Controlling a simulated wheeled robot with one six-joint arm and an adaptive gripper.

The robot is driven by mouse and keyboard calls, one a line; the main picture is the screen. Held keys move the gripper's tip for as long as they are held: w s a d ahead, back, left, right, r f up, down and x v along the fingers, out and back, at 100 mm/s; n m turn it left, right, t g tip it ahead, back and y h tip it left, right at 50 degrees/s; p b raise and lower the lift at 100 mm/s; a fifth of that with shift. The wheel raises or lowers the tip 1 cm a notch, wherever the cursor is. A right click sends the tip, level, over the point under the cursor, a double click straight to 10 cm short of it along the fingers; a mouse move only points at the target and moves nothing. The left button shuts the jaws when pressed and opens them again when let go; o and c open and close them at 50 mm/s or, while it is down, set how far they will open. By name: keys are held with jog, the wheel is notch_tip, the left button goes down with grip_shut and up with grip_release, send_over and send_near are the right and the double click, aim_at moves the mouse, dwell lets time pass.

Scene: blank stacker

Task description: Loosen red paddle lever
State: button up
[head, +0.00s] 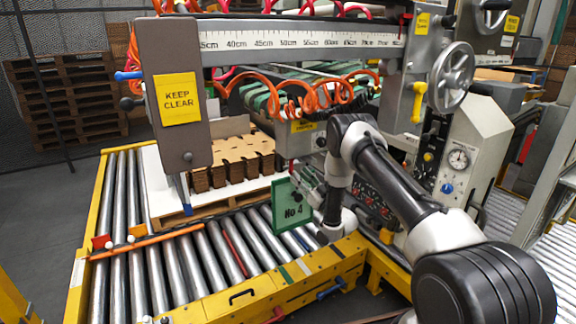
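I cannot tell for certain which part is the red paddle lever. A red handle (276,315) shows low on the front of the yellow conveyor frame, partly cut off by the bottom edge. A small red paddle-like piece (101,241) stands at the conveyor's left end. My arm reaches in from the lower right and bends down over the conveyor's near right corner. My gripper (307,190) seems to be beside the green "No 4" plate (293,206), apart from both red pieces. Its fingers are small and partly hidden, so their opening is unclear.
A blue lever (332,289) sits on the front rail. A "KEEP CLEAR" post (175,95) and scale beam (300,42) stand over the rollers (180,262). Cardboard blanks (240,158) lie behind. A handwheel (452,78) and yellow handle (417,101) are at right.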

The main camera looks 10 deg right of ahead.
aim_at(291, 165)
jog(key=x, duration=0.7)
grip_shut()
